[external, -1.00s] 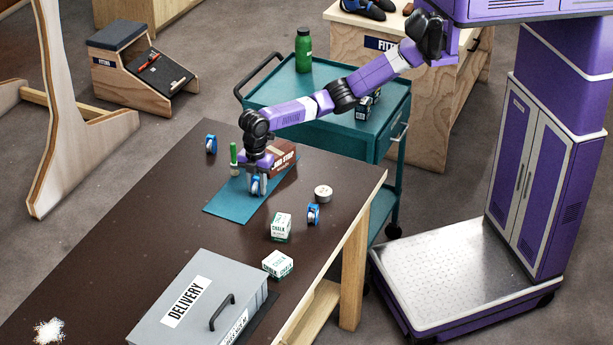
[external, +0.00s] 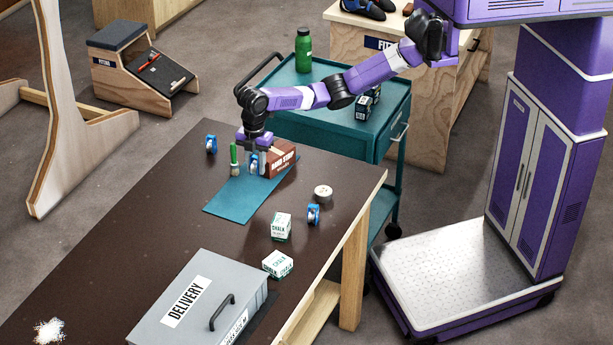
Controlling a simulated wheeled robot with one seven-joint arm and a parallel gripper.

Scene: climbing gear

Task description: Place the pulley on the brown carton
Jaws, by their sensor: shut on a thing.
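My gripper (external: 255,169) points down and is shut on a blue and silver pulley (external: 254,163). It holds the pulley near the back end of the teal mat (external: 238,197), close to the left side of the brown carton (external: 284,161). The carton is a reddish-brown box with white lettering, standing on the dark table. My gripper partly hides the pulley and the carton's left side. I cannot tell the exact gap between pulley and carton.
A green-handled brush (external: 234,160) stands just left of my gripper. Other blue pulleys stand at the left (external: 211,144) and right (external: 313,214). A tape roll (external: 323,192), chalk boxes (external: 281,227) and a grey delivery box (external: 196,298) are nearer the front.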

